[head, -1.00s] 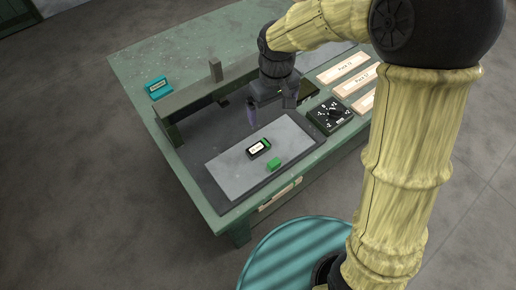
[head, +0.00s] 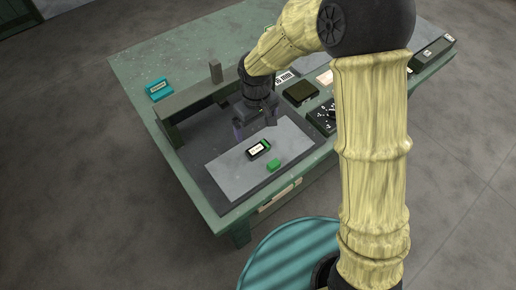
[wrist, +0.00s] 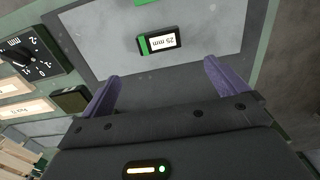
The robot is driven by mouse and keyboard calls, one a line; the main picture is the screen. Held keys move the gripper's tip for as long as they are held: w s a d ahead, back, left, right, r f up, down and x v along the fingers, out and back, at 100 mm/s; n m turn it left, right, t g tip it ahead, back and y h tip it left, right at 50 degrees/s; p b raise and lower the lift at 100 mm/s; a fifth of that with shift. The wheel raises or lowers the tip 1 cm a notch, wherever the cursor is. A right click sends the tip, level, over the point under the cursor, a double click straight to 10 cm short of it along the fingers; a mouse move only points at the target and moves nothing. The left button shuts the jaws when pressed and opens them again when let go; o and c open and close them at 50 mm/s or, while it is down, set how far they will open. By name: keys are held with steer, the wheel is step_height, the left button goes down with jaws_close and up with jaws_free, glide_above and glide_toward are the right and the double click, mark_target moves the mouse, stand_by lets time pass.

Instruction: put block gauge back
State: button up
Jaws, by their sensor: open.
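The block gauge (head: 259,149) is a small dark block with a green end and a white label. It lies on the light grey plate (head: 225,178), and its label reads "25 mm" in the wrist view (wrist: 162,42). My gripper (head: 255,130) is open and empty, above the plate's far edge, just behind the gauge. In the wrist view its two purple fingers (wrist: 160,76) are spread wide, with the gauge beyond their tips and apart from them. A small green block (head: 274,165) lies on the plate nearer the camera; only its edge shows in the wrist view.
A black dial box (head: 323,119) and a dark olive box (head: 300,92) stand right of the plate. A raised grey-green rail (head: 185,104) with a post runs behind it. A teal box (head: 158,88) sits at the table's left. The plate's left part is clear.

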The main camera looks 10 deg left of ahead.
glide_above(258, 148)
steer(key=f, duration=0.5)
steer(key=shift+w+a, duration=0.25)
steer(key=shift+s+d+f+p, duration=0.15)
steer(key=shift+f+p, duration=0.2)
steer(key=shift+f, duration=0.95)
steer(key=shift+s+d+f+p, duration=0.15)
steer(key=shift+f+p, duration=0.2)
steer(key=shift+f, duration=0.95)
steer(key=c, duration=1.3)
steer(key=shift+r+b, duration=0.45)
steer(key=shift+r, duration=4.6)
